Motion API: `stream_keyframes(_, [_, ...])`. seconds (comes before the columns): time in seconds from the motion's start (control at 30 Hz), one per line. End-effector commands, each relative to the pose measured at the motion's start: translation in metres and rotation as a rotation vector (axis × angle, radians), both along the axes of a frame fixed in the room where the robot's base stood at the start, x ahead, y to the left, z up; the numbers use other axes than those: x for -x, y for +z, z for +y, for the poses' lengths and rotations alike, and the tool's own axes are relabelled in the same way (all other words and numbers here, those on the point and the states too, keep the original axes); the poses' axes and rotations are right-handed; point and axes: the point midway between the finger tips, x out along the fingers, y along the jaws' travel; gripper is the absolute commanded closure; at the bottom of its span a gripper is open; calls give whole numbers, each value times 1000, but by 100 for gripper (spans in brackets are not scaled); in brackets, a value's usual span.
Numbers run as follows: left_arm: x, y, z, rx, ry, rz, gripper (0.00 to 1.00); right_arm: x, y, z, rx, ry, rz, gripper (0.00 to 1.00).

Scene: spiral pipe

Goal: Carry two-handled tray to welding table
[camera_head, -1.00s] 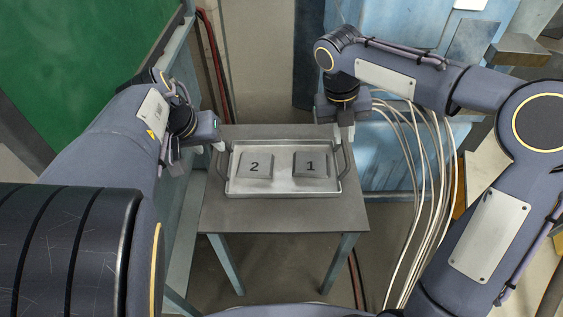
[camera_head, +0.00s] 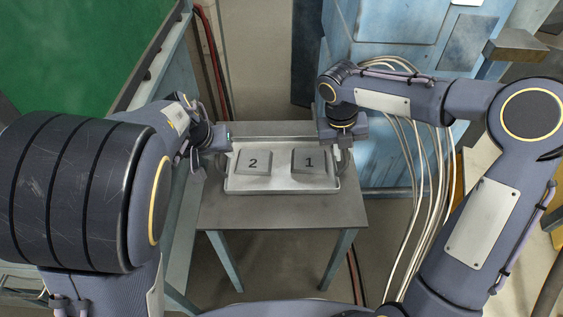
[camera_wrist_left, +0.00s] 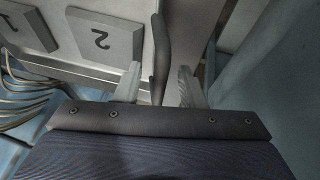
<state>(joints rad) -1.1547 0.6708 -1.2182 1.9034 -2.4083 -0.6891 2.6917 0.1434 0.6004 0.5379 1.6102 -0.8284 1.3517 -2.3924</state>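The metal two-handled tray (camera_head: 282,186) lies flat on a small grey table (camera_head: 284,212). It holds two grey blocks, one marked 2 (camera_head: 253,162) and one marked 1 (camera_head: 308,161). My left gripper (camera_head: 219,153) is at the tray's left end. In the left wrist view its fingers (camera_wrist_left: 159,74) are apart, one on each side of the dark upright handle (camera_wrist_left: 161,45), with gaps visible. My right gripper (camera_head: 341,150) is at the tray's right handle; its wrist hides its fingers and most of that handle. I cannot pick out the welding table.
A green panel (camera_head: 75,50) with a blue-grey frame stands close on the left. A blue cabinet (camera_head: 385,45) stands behind on the right, with pale cables (camera_head: 411,190) hanging before it. The table's front strip is bare.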

Motion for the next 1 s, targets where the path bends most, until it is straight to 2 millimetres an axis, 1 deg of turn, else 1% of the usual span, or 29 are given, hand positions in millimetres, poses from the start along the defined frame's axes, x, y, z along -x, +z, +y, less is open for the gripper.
stream_keyframes(0.13, [0, 0, 0, 0, 0, 0, 64, 0, 0, 0, 0, 0, 0, 84])
stream_keyframes(0.17, [0, 0, 0, 0, 0, 0, 66, 0, 0, 0, 0, 0, 0, 87])
stream_keyframes(0.27, [0, 0, 0, 0, 0, 0, 80, 0, 0, 0, 0, 0, 0, 100])
stream_keyframes(0.4, [0, 0, 0, 0, -1, 0, 98, 0, 0, 0, 0, 0, 0, 100])
stream_keyframes(0.43, [0, 0, 0, 0, -1, 0, 100, 0, 0, 0, 0, 0, 0, 100])
stream_keyframes(1.0, [0, 1, 0, 0, -1, 0, 100, 0, 1, 0, 0, 0, 0, 100])
